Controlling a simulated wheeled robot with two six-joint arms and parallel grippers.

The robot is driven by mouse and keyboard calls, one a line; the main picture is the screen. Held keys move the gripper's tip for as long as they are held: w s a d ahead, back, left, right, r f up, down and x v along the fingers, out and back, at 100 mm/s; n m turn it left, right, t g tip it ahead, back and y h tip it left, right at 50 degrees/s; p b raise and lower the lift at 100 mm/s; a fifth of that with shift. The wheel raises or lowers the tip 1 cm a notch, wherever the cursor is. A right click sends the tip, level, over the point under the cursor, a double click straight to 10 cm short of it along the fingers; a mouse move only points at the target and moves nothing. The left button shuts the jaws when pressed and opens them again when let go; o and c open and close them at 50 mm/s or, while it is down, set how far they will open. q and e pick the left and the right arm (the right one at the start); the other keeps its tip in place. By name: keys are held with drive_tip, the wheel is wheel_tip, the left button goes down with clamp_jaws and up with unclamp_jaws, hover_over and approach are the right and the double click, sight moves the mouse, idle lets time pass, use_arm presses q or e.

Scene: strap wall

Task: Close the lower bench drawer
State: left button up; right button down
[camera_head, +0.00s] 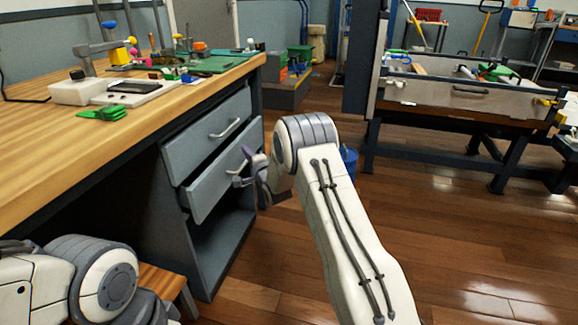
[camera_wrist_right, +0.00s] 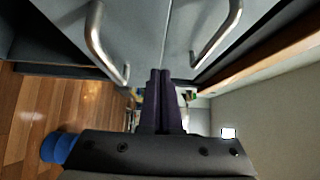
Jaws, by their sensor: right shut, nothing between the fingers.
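The lower bench drawer (camera_head: 208,197) is pulled out partway from the grey cabinet under the bench. Its bar handle is partly hidden by my right gripper (camera_head: 240,170). The upper drawer (camera_head: 200,138) above it looks nearly flush. My right gripper is shut and empty, right beside the lower drawer's front; contact is unclear. In the right wrist view the fingers (camera_wrist_right: 161,76) are together, between the lower drawer's handle (camera_wrist_right: 97,38) on the left and the upper drawer's handle (camera_wrist_right: 222,34) on the right. My left arm shows at lower left, its gripper out of view.
The wooden bench top (camera_head: 40,150) above holds tools and small parts. An open cabinet space (camera_head: 215,245) lies below the drawer. A blue bin (camera_head: 349,160) stands behind my right arm. The floor at right is clear.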

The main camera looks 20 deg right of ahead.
drive_tip(key=s+d+p, duration=0.1)
drive_tip(key=s+p, duration=0.2)
drive_tip(key=s, duration=0.7)
drive_tip(key=p, duration=0.6)
approach(237, 142)
drive_tip(key=w+d, duration=0.3)
drive_tip(key=shift+w+a+b, duration=0.4)
drive_tip(key=shift+w+a, duration=1.15)
drive_tip(key=shift+a, duration=0.05)
